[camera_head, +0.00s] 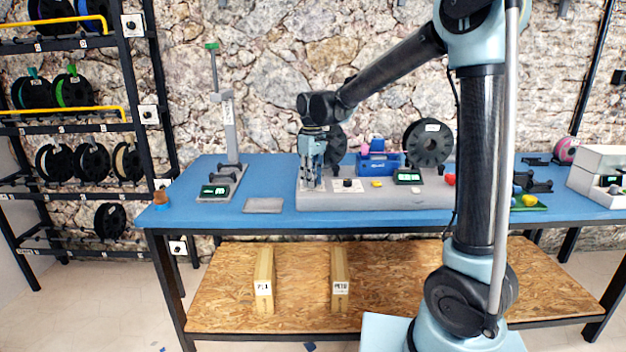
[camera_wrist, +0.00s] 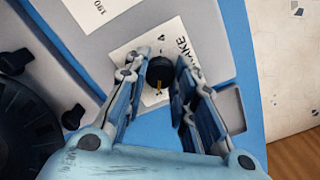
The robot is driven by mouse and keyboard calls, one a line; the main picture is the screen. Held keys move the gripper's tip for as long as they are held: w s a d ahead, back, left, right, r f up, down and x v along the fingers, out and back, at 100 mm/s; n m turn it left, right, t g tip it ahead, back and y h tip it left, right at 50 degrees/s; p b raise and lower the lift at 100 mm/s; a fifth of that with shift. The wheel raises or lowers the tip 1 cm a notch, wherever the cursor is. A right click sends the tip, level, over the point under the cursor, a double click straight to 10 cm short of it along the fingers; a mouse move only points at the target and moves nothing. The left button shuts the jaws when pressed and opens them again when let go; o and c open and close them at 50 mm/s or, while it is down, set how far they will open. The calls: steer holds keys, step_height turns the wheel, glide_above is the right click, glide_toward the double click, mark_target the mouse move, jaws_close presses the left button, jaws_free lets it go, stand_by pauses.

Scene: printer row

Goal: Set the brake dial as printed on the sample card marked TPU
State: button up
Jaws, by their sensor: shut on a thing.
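The brake dial (camera_wrist: 160,71) is a round black knob with an orange pointer mark, on a white label reading "BRAKE" with digits partly hidden. In the wrist view the orange mark is toward the bottom of the picture. My gripper (camera_wrist: 162,78) has its two fingers on either side of the knob, shut on it. In the head view my gripper (camera_head: 313,186) is down at the left end of the grey console (camera_head: 400,198) and hides the dial.
Another black knob (camera_head: 347,183) sits on a white label to the right. A green-lit display (camera_head: 408,176), blue bin (camera_head: 378,164) and black spool (camera_head: 428,143) are nearby. A grey scale (camera_head: 218,191) and flat plate (camera_head: 263,205) lie left. Boxes (camera_head: 264,280) stand below.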

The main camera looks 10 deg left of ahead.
steer(key=shift+w+n, duration=0.1)
steer(key=shift+n, duration=0.2)
steer(key=o, duration=1.1)
steer(key=shift+r, duration=0.1)
step_height(320, 180, up, 12)
steer(key=shift+f, duration=0.15)
